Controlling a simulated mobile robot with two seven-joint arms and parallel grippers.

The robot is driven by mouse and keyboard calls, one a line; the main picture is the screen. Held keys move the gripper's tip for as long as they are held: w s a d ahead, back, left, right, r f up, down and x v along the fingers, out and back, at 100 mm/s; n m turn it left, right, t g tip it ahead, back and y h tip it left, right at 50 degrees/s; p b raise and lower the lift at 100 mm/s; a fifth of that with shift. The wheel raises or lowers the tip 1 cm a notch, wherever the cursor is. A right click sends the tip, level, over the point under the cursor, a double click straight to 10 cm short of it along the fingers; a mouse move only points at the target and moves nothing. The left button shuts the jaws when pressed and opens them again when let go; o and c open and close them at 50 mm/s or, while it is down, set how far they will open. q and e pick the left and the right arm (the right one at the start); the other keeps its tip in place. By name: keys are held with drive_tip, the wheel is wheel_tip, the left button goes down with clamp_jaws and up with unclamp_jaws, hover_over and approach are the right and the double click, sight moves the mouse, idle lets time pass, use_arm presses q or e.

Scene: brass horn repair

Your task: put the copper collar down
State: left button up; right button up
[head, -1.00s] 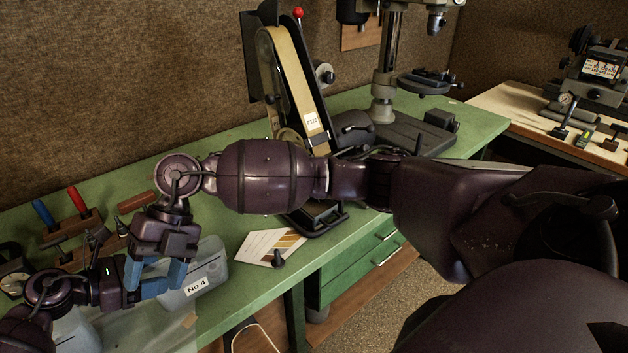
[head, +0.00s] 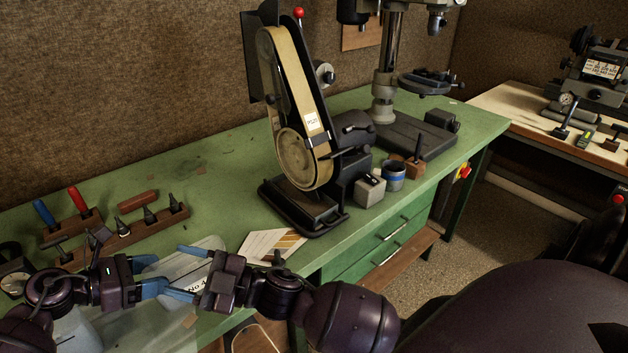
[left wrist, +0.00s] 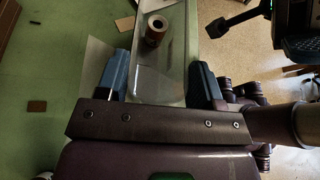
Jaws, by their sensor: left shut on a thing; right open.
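The copper collar (left wrist: 156,30) shows in the left wrist view as a small reddish-brown ring with a dark hole. It is at the far end of a clear plastic tub (left wrist: 158,80) and seems to be inside it. I cannot make it out in the head view. The tub, labelled No 4 (head: 195,287), is on the green bench near its front edge. My left gripper (head: 157,275) is shut on the tub, its blue fingers on either side. My right gripper (head: 190,274) is open, its blue fingers level and pointing left over the tub's right part.
A belt sander (head: 300,130) stands behind, with a blue-banded cup (head: 393,176) and grey block (head: 369,190) beside it. A wooden tool rack (head: 130,235) is at the left. A card (head: 265,243) lies right of the tub.

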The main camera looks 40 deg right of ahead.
use_arm(q)
drive_tip(key=shift+f, duration=0.1)
use_arm(e)
drive_tip(key=s+d+f+m+t+h, duration=0.3)
drive_tip(key=s+d+f+m+h, duration=0.1)
drive_tip(key=d+f+m+h, duration=0.9)
drive_tip(key=s+d+f+m+g+h, duration=0.3)
drive_tip(key=s+d+f+g+h, duration=0.1)
drive_tip(key=s+f, duration=0.7)
drive_tip(key=d+g, duration=0.1)
drive_tip(key=d, duration=0.1)
drive_tip(key=shift+s+d+g, duration=0.25)
drive_tip(key=shift+d+g, duration=0.05)
drive_tip(key=shift+d, duration=0.05)
use_arm(q)
drive_tip(key=o, duration=1)
drive_tip(key=shift+a, duration=0.15)
